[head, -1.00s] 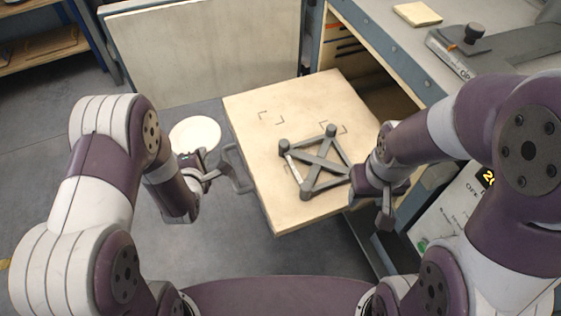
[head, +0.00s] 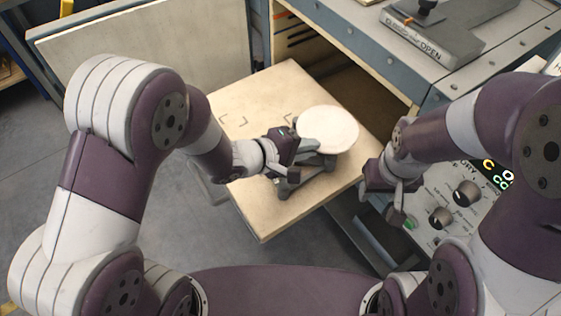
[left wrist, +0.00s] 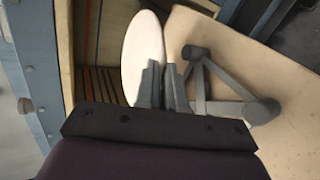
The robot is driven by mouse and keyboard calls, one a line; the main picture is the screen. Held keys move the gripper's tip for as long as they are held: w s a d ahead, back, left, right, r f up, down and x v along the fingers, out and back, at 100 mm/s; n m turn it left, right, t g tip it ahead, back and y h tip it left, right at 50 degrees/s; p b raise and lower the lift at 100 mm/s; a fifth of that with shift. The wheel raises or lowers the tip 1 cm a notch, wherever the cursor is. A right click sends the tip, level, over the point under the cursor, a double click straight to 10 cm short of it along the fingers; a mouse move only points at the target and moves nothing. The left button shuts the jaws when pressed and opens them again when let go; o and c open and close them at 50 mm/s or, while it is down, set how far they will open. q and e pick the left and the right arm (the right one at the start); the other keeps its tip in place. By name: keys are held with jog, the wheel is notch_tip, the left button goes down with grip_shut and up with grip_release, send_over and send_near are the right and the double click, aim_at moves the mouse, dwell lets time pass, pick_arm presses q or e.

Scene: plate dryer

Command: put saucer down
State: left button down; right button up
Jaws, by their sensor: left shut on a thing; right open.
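The saucer (head: 330,128) is a round, cream-white disc, seen in the head view over the grey rack on the wooden drawer board. My left gripper (head: 300,148) is shut on the saucer's left edge. The saucer also shows in the left wrist view (left wrist: 142,52), rising from between the fingers (left wrist: 164,84). The grey rack (head: 290,186) with corner posts is partly hidden under the saucer and gripper; it also shows in the left wrist view (left wrist: 236,90). I cannot tell whether the saucer touches the rack. My right gripper (head: 397,208) is open and empty beside the board's right edge.
The wooden board (head: 270,215) juts out from the cabinet, with bare room at its front and left. A control panel with knobs (head: 467,192) stands right of my right gripper. A large pale panel (head: 140,55) is at the back left.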

pick_arm(q)
jog(key=a+f, duration=0.1)
jog(key=a, duration=0.1)
jog(key=a+f, duration=0.2)
jog(key=a, duration=0.1)
jog(key=a+f, duration=0.1)
jog(key=a, duration=0.1)
jog(key=shift+w+a+f, duration=0.1)
jog(key=shift+a+f, duration=0.2)
jog(key=shift+a, duration=0.05)
notch_tip(320, 180, down, 4)
jog(key=shift+f+b, duration=0.1)
jog(key=shift+b, duration=0.65)
jog(key=c, duration=1.2)
grip_release()
